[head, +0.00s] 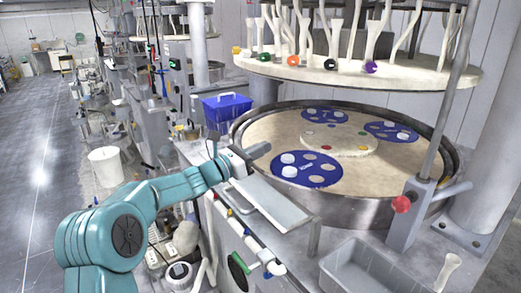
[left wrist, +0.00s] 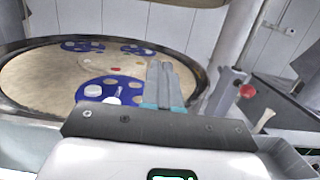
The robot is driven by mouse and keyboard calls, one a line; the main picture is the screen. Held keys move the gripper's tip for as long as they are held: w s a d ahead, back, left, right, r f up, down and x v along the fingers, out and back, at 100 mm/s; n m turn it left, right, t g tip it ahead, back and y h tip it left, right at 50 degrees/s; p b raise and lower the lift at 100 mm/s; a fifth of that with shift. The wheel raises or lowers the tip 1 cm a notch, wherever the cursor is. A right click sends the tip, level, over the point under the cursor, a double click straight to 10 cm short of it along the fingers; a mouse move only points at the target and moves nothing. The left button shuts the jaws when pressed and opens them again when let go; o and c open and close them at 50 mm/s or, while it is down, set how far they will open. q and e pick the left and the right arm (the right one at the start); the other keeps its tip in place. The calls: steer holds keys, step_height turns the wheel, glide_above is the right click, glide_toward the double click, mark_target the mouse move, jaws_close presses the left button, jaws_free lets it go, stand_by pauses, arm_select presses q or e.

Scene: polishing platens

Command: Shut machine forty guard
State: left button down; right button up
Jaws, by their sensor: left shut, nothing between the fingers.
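The polishing machine has a round beige platen (head: 258,135) inside a dark metal rim, also seen in the left wrist view (left wrist: 30,85). A flat grey panel (head: 268,203) lies tilted along its front edge; I cannot tell whether this is the guard. My left gripper (head: 262,151) is above the platen's near left rim, just beyond the panel's upper end. Its fingers are together and empty, and they also show in the left wrist view (left wrist: 165,83). I see no clear contact with the machine. My right gripper is out of view.
Blue carrier discs (head: 307,170) lie on the platen. A raised upper plate (head: 350,75) hangs above it. A red-knobbed lever (head: 402,204) stands at the right. A blue box (head: 227,112) sits behind my gripper. A white bucket (head: 105,165) and open floor are at left.

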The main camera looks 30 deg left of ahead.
arm_select(q)
steer(key=b, duration=0.8)
glide_above(236, 206)
step_height(236, 206, down, 9)
steer(key=shift+r, duration=0.1)
steer(key=shift+s+a, duration=0.15)
steer(key=shift+s, duration=0.3)
steer(key=shift+f, duration=0.2)
